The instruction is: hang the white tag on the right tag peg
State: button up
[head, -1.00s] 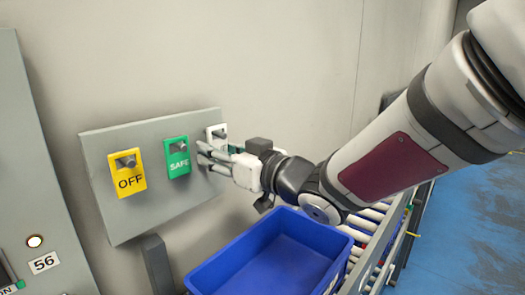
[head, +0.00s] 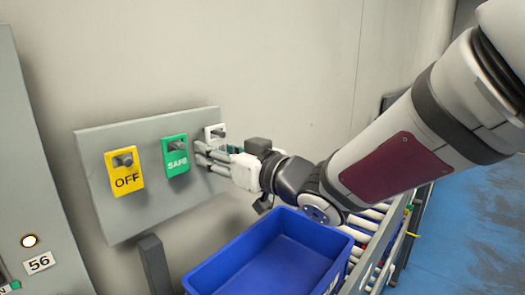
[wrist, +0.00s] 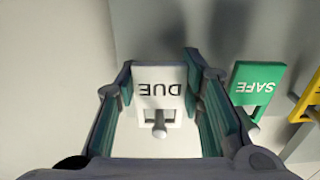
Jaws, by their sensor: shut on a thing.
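The white tag (head: 213,130) is at the right end of the grey board, at the right tag peg (head: 220,133). In the wrist view the white tag (wrist: 160,88) reads DUE upside down, between the two fingers of my gripper (wrist: 160,72). The peg's round end (wrist: 159,131) shows at the tag's slot, and the peg appears to pass through it. In the head view my gripper (head: 207,158) is shut on the tag, its fingers covering the tag's lower part.
A green SAFE tag (head: 175,162) hangs on the middle peg, close beside my fingers. A yellow OFF tag (head: 125,178) hangs on the left peg. A blue bin (head: 240,255) stands below my gripper on a roller conveyor (head: 368,228).

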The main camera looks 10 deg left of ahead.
jog(key=o, duration=1.3)
jog(key=p+v, duration=0.1)
jog(key=v, duration=0.9)
jog(key=shift+p, duration=0.35)
